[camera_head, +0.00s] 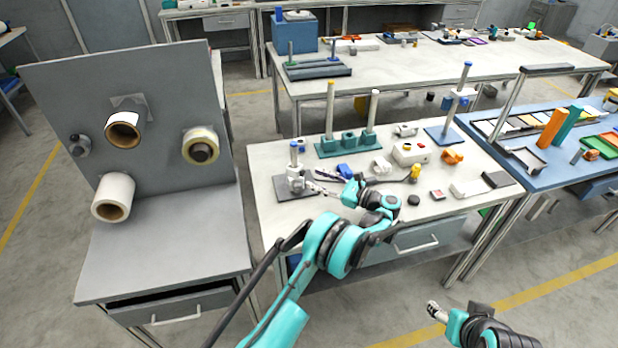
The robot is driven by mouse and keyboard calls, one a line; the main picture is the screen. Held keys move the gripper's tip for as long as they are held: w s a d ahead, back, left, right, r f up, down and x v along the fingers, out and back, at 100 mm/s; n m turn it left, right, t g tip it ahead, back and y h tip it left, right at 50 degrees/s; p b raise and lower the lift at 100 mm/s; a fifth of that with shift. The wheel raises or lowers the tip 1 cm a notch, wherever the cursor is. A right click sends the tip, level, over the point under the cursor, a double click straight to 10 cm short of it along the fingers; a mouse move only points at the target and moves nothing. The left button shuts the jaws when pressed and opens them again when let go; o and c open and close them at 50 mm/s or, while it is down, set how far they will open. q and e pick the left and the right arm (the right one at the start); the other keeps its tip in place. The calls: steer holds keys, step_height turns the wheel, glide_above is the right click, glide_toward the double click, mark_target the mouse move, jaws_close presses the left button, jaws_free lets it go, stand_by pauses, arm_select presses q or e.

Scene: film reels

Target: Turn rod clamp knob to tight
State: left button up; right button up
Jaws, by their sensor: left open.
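A rod clamp (296,182) sits low on a short upright rod (294,154) with a blue top, on a dark base plate (281,191) at the left end of the middle table. Its knob is too small to make out clearly. My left gripper (314,183) reaches in from the right, open, its fingertips close beside the clamp. I cannot tell whether they touch it. My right gripper (436,312) is low at the lower right, away from the table; its jaws are too small to read.
A green base with tall posts (345,142) stands behind my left gripper. A blue part (346,169), a white box with buttons (410,153) and a blue-based rod stand (447,133) share the table (375,222). A grey panel with rolls (130,110) stands left.

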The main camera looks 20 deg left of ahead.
mark_target(304, 173)
arm_select(q)
steer(key=shift+w+a+b, duration=0.2)
steer(key=shift+a, duration=0.75)
steer(key=shift+w+a+b, duration=0.2)
steer(key=shift+a, duration=0.75)
jaws_close()
steer(key=shift+m, duration=0.4)
steer(key=shift+m+b, duration=0.45)
steer(key=shift+m, duration=0.75)
steer(key=shift+m+b, duration=0.35)
steer(key=shift+m, duration=1.55)
